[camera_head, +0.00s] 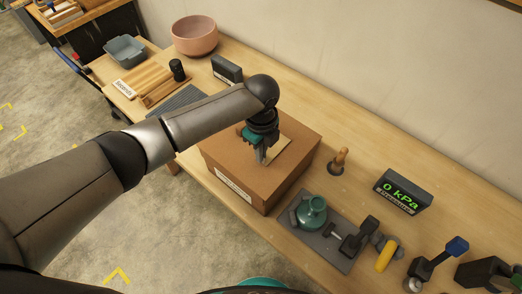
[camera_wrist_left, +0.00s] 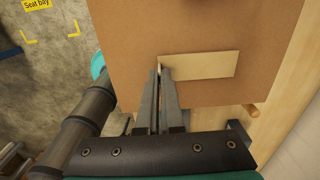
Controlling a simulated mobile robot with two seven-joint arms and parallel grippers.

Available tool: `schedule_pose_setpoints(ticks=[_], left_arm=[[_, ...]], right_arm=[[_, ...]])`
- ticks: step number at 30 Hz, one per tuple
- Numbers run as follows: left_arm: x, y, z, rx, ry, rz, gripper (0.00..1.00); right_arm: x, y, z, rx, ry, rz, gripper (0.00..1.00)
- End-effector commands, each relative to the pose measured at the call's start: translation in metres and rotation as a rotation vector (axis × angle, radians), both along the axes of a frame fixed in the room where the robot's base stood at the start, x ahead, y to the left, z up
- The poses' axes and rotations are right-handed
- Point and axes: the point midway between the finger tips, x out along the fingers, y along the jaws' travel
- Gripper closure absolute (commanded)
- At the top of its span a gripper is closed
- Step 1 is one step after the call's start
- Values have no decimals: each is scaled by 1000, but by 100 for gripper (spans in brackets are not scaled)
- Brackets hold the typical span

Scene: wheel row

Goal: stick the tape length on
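The tape length is a flat tan strip (camera_head: 279,151) over the top of the brown box (camera_head: 222,158). In the left wrist view the strip (camera_wrist_left: 208,65) runs right from my fingertips, over the brown top (camera_wrist_left: 205,22). My left gripper (camera_head: 263,157) points down over the box top. Its two fingers (camera_wrist_left: 163,72) are nearly together at the strip's left end, with a pale sliver between the tips; it looks shut on that end. I cannot tell whether the strip touches the box all along. My right gripper is not in view.
A pink bowl (camera_head: 195,35) and a grey tray (camera_head: 125,51) are at the far left.

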Motion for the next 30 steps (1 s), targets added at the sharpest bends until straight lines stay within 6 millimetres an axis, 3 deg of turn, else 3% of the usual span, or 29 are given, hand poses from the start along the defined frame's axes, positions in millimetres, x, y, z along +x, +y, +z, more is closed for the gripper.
schedule_pose_setpoints(ticks=[14,23,30], left_arm=[[0,0,-2,1,1,0,100],[0,0,-1,1,1,0,64],[0,0,-1,0,0,0,62]], right_arm=[[0,1,-1,1,0,0,50],[0,1,-1,1,0,-1,50],[0,1,-1,1,0,-1,50]])
